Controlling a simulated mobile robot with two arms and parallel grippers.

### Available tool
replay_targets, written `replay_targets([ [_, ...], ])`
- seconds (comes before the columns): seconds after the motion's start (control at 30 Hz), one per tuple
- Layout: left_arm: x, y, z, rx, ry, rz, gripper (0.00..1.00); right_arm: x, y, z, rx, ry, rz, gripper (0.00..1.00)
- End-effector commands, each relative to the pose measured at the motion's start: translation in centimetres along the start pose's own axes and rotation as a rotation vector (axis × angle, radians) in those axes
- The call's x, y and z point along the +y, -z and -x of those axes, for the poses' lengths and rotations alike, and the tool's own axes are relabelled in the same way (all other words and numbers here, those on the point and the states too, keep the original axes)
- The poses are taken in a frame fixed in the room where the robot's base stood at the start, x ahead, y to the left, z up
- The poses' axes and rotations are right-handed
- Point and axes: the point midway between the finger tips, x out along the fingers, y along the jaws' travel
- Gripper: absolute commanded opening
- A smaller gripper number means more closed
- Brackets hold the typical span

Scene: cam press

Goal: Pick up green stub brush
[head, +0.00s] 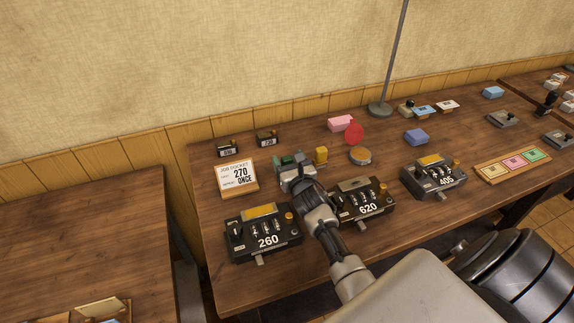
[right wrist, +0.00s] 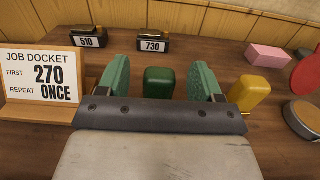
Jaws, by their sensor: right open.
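The green stub brush (right wrist: 159,82) is a small dark green block with a rounded top, on the table in the right wrist view. My right gripper (right wrist: 160,78) is open, with one green-padded finger on each side of the brush and a visible gap to each. The lower part of the brush is hidden behind the gripper's dark front edge. In the head view the right gripper (head: 289,162) reaches over the table between the docket and the yellow block, and largely covers the brush. My left gripper is not in view.
A yellow block (right wrist: 249,92) stands close right of the right finger. The job docket (head: 239,177) stands to the left. Small units marked 510 (right wrist: 87,37) and 730 (right wrist: 153,42) stand behind. Presses 260 (head: 263,232) and 620 (head: 362,202) flank my arm in front.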

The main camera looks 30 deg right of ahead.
Motion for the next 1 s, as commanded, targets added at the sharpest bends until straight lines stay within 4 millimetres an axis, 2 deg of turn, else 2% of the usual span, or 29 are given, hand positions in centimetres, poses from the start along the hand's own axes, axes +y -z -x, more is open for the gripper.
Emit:
replay_targets([
  [0.1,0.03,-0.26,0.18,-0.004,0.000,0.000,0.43,-0.04,-0.08,-1.08,0.000,0.001,-0.001,0.66],
  [0.37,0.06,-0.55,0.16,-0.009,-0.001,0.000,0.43,-0.04,0.02,-1.22,0.001,0.001,0.000,0.66],
  [0.7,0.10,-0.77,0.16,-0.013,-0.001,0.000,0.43,-0.03,0.02,-1.20,0.001,0.001,0.000,0.14],
  [1.0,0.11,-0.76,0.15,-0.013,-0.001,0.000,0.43,-0.04,-0.19,-1.22,0.000,0.000,0.001,0.12],
])
